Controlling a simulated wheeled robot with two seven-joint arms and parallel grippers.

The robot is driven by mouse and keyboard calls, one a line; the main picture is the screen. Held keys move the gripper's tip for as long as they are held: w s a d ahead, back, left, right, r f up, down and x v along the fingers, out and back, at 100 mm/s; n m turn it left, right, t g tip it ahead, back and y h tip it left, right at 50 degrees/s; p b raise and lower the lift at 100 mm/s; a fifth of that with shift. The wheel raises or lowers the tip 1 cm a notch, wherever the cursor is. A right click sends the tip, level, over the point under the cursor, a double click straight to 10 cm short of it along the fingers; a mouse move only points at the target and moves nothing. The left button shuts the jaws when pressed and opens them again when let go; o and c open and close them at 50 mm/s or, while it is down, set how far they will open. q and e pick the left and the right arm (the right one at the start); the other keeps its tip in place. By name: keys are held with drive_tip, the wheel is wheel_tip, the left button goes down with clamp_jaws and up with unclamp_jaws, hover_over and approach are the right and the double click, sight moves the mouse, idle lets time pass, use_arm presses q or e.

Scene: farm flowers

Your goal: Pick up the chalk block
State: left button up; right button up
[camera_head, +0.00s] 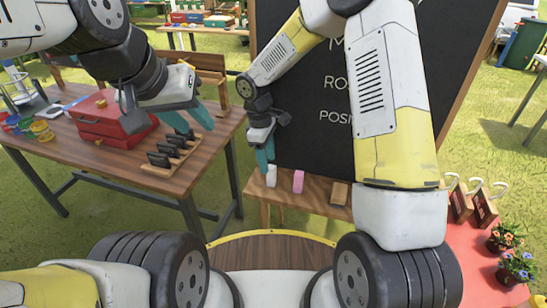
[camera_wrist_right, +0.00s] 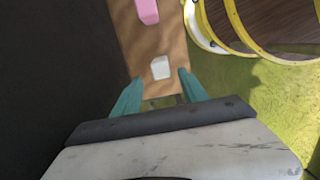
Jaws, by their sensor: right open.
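A white block (camera_head: 271,175), which looks like chalk, stands at the left end of a narrow wooden ledge under the blackboard. A pink block (camera_head: 298,181) of similar shape stands to its right. My right gripper (camera_head: 265,160) is open and points down just above and beside the white block. In the right wrist view the white block (camera_wrist_right: 160,67) shows between and just beyond the open teal fingertips (camera_wrist_right: 158,78); I cannot tell whether they touch it. The pink block (camera_wrist_right: 147,11) is farther along the ledge. My left gripper (camera_head: 191,119) is open and empty over the left table.
The ledge (camera_head: 318,205) also holds a brown block (camera_head: 340,191). The blackboard (camera_head: 320,100) rises right behind it. The left table (camera_head: 190,170) carries a red toolbox (camera_head: 108,125), a wooden tray of dark items (camera_head: 160,168) and paint jars (camera_head: 42,132). Potted flowers (camera_head: 508,235) stand at right.

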sight(272, 176)
drive_tip(key=f, duration=0.2)
drive_tip(key=d+f, duration=0.1)
drive_tip(key=f, duration=0.1)
drive_tip(key=s+f, duration=0.1)
drive_tip(key=f, duration=0.2)
drive_tip(key=shift+d, duration=0.3)
drive_tip(key=shift+r, duration=0.1)
clamp_jaws()
